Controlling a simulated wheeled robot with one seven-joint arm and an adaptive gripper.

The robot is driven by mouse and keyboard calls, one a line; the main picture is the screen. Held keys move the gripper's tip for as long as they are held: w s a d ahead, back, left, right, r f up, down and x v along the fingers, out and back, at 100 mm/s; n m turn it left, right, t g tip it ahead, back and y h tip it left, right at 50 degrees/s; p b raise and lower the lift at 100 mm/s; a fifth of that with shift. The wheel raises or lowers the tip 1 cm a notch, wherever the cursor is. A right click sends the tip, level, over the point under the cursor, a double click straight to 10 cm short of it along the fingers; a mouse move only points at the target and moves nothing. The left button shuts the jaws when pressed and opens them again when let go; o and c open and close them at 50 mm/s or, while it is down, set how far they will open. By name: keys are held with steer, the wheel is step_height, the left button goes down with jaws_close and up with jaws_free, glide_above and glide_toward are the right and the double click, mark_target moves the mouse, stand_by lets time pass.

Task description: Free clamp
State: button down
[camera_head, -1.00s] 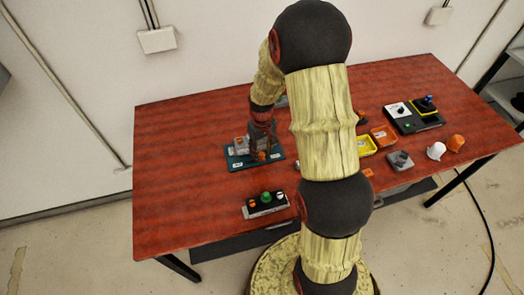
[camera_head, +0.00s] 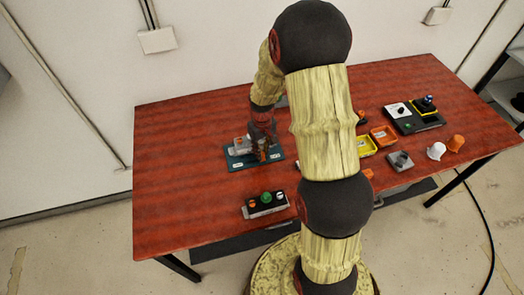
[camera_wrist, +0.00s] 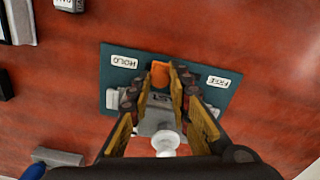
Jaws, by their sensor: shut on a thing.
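The clamp stands on a teal plate (camera_head: 236,164) at the left-centre of the table. In the wrist view the plate (camera_wrist: 118,83) carries a HOLD label (camera_wrist: 124,61) at the left and a FREE label (camera_wrist: 217,81) at the right. An orange lever tip (camera_wrist: 160,73) lies between the fingertips of my gripper (camera_wrist: 162,71), which is shut on it. The lever sits between the two labels, nearer HOLD. The grey clamp body (camera_wrist: 158,120) and a white round knob (camera_wrist: 166,142) show between the fingers. My gripper (camera_head: 262,150) hides part of the clamp in the head view.
A box with green and orange buttons (camera_head: 266,204) stands at the front. Yellow (camera_head: 366,146) and orange (camera_head: 384,135) trays, a grey switch block (camera_head: 399,161), white and orange cups (camera_head: 436,151), and a black control unit (camera_head: 413,115) are at the right. The table's left side is clear.

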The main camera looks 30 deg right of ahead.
steer(key=a, duration=0.2)
steer(key=w+a, duration=0.1)
steer(key=a, duration=0.1)
steer(key=shift+w+a, duration=0.15)
steer(key=shift+a, duration=0.1)
steer(key=shift+d, duration=0.1)
steer(key=c, duration=1.7)
jaws_free()
steer(key=shift+a, duration=0.25)
steer(key=shift+o, duration=0.3)
steer(key=shift+d, duration=0.1)
steer(key=shift+r, duration=0.3)
step_height(320, 180, up, 12)
steer(key=shift+f, duration=0.25)
